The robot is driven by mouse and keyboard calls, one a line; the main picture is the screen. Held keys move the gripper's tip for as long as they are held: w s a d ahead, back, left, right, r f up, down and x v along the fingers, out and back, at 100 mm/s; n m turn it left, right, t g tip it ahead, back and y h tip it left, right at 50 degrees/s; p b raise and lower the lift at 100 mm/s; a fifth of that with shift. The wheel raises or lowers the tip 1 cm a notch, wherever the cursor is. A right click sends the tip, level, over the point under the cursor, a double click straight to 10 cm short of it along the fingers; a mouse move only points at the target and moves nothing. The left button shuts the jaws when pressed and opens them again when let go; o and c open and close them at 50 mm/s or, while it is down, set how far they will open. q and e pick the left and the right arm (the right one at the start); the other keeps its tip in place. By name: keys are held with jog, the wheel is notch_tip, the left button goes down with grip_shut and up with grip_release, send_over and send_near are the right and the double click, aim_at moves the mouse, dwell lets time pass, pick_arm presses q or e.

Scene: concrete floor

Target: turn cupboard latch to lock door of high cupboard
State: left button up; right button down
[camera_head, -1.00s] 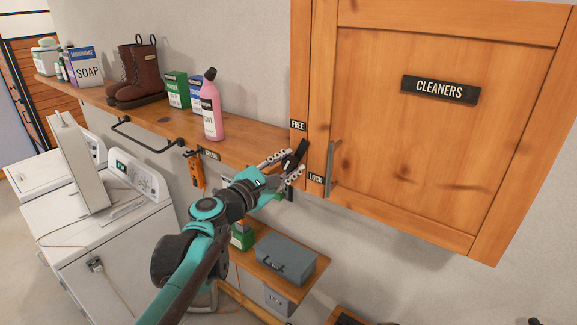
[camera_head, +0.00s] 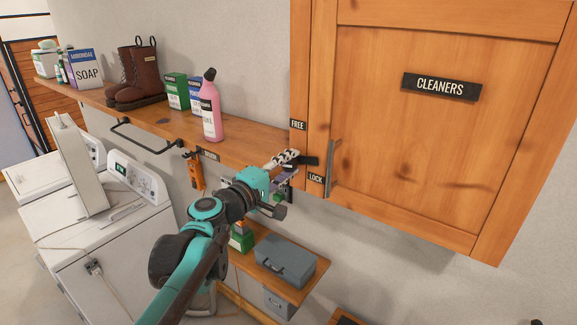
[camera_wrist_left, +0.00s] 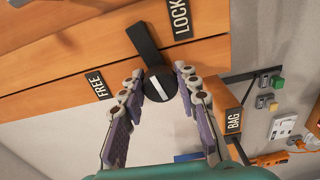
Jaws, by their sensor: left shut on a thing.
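The high cupboard (camera_head: 430,150) has a wooden door with a CLEANERS sign and a grey vertical handle (camera_head: 330,168); the door looks closed. The black latch (camera_head: 307,161) is at the cupboard's lower left edge, between the FREE label (camera_head: 298,125) and the LOCK label (camera_head: 316,179). Its arm points right, roughly level. In the left wrist view, the latch's round hub (camera_wrist_left: 158,86) sits between my fingers and its arm runs up, close beside the LOCK label (camera_wrist_left: 181,18). My left gripper (camera_head: 284,167) is shut on the latch hub. My right gripper is not seen.
A wooden shelf (camera_head: 245,148) left of the cupboard holds a pink bottle (camera_head: 211,108), boots (camera_head: 139,72) and boxes. Below are white machines (camera_head: 110,215) and a low shelf with a grey case (camera_head: 285,260). The wall beneath the cupboard is mostly clear.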

pick_arm(q)
jog(key=shift+f+m, duration=0.1)
jog(key=shift+m, duration=1)
jog(key=shift+s, duration=0.1)
jog(key=o, duration=1.2)
jog(key=shift+c, duration=0.2)
jog(key=v, duration=1.2)
